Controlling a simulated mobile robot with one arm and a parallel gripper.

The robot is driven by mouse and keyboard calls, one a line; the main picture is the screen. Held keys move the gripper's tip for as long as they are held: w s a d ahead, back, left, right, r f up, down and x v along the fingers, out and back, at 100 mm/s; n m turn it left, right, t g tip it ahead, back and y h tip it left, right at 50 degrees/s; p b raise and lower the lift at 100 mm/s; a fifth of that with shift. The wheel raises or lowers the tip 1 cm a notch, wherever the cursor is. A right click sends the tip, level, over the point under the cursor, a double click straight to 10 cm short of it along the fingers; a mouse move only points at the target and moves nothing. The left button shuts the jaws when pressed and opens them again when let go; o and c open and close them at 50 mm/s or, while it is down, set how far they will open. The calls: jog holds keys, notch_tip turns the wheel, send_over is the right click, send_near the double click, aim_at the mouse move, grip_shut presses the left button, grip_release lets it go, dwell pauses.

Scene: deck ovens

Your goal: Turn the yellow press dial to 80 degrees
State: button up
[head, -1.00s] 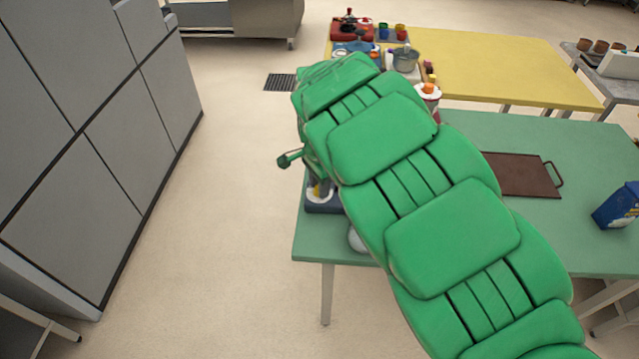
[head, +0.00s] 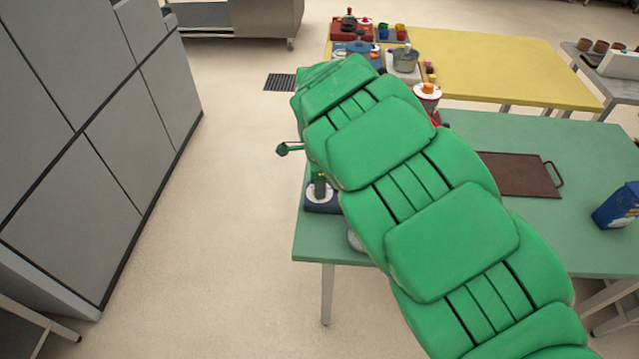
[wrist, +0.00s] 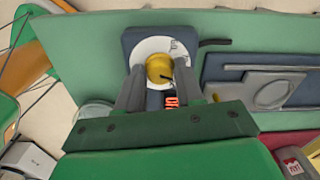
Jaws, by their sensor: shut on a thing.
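The yellow press dial (wrist: 158,67) sits on a white round plate (wrist: 145,46) on a dark blue base (wrist: 132,36) in the wrist view. A dark pointer line shows on its face. My gripper (wrist: 160,84) has its two grey fingers on either side of the dial, shut on it. A small red display (wrist: 171,101) shows between the fingers, too small to read. In the head view the dark base (head: 318,203) stands at the left edge of the green table, and my green arm covers most of the gripper.
The green table (head: 560,140) carries a brown tray (head: 515,174) and a blue box (head: 617,206) to the right. A yellow table (head: 500,62) stands behind. Grey cabinets (head: 80,150) are at the left, with clear floor between.

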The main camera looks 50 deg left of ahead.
jog(key=o, duration=1)
jog(key=shift+r, duration=3.9)
